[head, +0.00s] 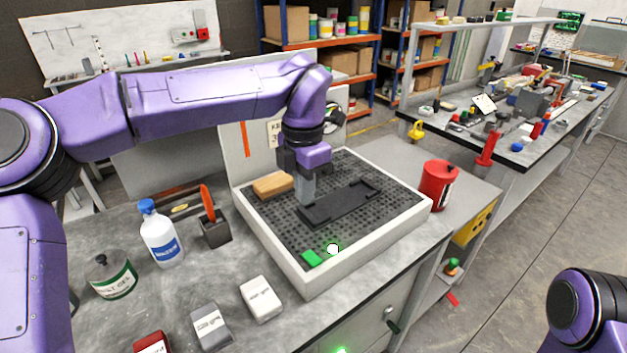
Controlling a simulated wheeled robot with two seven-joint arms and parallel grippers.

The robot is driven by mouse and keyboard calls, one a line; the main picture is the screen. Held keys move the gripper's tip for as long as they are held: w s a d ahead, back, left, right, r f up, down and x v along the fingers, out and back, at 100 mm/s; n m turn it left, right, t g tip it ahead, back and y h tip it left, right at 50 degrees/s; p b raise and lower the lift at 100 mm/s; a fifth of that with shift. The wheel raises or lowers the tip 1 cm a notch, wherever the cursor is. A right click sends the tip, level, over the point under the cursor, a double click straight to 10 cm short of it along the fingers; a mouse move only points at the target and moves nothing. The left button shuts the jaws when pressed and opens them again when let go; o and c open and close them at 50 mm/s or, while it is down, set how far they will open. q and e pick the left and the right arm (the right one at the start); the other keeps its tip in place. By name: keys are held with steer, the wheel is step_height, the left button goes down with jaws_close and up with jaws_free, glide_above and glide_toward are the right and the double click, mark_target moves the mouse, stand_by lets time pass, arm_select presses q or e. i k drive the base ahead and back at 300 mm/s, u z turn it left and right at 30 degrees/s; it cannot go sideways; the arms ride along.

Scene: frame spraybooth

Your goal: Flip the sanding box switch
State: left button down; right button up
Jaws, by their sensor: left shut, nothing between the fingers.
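The sanding box (385,232) is a low white box with a black perforated top, standing on the grey workbench. A white back panel with a sign rises behind it. My left gripper (304,200) points down over the perforated top, between a tan block and a black tray. It is shut and empty; I cannot tell whether its tips touch the top. A small green piece (312,258) and a bright white round spot (332,249) show near the box's front edge. I cannot tell whether either is the switch. My right gripper is out of view; only part of that arm shows at lower right.
The tan block (272,185) and black tray (341,203) lie on the perforated top. A white bottle (161,236), a green-labelled can (112,277) and small boxes (261,299) stand left and front. A red can (437,186) stands right of the box.

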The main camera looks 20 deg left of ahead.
mark_target(312, 257)
steer(key=k, duration=1.5)
